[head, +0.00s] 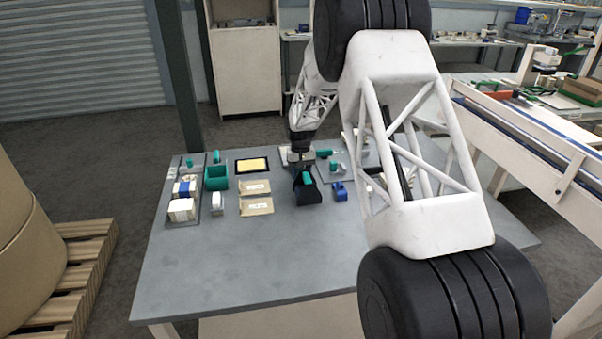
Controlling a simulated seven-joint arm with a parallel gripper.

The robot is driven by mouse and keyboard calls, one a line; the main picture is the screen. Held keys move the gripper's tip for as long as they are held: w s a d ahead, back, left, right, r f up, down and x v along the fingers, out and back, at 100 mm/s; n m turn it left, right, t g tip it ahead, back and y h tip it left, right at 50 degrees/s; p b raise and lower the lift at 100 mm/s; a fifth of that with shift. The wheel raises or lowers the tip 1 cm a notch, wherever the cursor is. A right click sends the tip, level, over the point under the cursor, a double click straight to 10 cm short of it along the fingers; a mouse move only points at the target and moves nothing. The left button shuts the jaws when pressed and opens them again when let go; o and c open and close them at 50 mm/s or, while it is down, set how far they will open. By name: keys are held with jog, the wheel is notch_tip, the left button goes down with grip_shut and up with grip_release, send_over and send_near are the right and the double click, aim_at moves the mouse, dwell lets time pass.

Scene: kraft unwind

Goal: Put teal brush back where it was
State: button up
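My gripper (299,158) is at the back middle of the grey table, pointing down above a black open holder (312,192). A small teal piece (306,178), possibly the teal brush, shows at the holder, just below my gripper. I cannot tell whether my fingers touch it or are open or shut; they are too small and dark here. Another teal piece (324,153) lies just right of my gripper, and its kind is unclear.
A green open box (216,179) stands left, beside a tray with white and blue packs (183,209). Two tan cards (256,206) and a black-framed yellow pad (252,165) lie between. A blue item (339,192) is right of the holder. The table's front (250,260) is clear.

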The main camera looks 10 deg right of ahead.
jog(key=shift+f, duration=0.6)
jog(key=o, duration=1.2)
jog(key=shift+r, duration=0.15)
jog(key=r, duration=0.8)
jog(key=w+r, duration=0.1)
jog(key=r, duration=0.3)
jog(key=shift+w+r, duration=0.1)
jog(key=shift+r, duration=0.3)
jog(key=shift+r, duration=0.1)
